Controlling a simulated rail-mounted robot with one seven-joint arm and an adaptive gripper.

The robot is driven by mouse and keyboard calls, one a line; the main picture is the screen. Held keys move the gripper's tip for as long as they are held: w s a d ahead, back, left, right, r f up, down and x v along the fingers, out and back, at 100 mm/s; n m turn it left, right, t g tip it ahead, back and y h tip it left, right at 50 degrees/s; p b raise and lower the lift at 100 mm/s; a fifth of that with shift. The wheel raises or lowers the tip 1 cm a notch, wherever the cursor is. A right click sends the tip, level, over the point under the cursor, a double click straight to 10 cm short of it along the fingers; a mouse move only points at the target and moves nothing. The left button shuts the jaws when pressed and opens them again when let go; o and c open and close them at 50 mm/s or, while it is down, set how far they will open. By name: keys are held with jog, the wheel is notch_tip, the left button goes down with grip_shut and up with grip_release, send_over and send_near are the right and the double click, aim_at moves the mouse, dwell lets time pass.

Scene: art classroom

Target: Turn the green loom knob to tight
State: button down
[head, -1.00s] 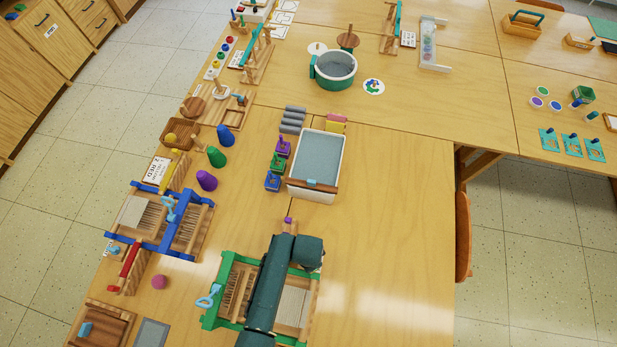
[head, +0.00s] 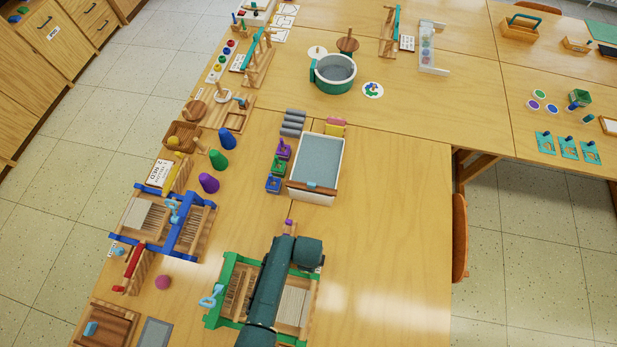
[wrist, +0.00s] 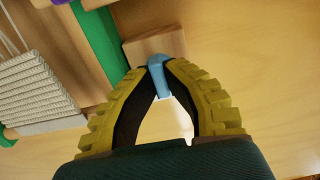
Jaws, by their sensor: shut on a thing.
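The green loom (head: 222,275) stands at the bottom middle of the head view, partly hidden under my arm. A light-blue knob (wrist: 158,72) shows in the wrist view beside a wooden block at the loom's green frame (wrist: 98,40). My gripper (wrist: 163,68) has its yellow-ridged fingers shut on this knob, with the fingertips at its upper part. In the head view my arm covers the gripper and the held knob. No tight or loose mark can be read. A light-blue handle (head: 211,296) sticks out at the loom's left side.
A blue loom (head: 185,232) stands to the left, with a pink ball (head: 162,282) between the looms. A grey-bottomed tray (head: 318,165) and small coloured blocks lie beyond my arm. The table (head: 395,250) to the right is clear.

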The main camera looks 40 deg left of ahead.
jog(key=shift+s+f, duration=0.1)
dwell(0.3)
jog(key=c, duration=1.1)
grip_release()
notch_tip(320, 180, up, 12)
jog(key=shift+r, duration=0.1)
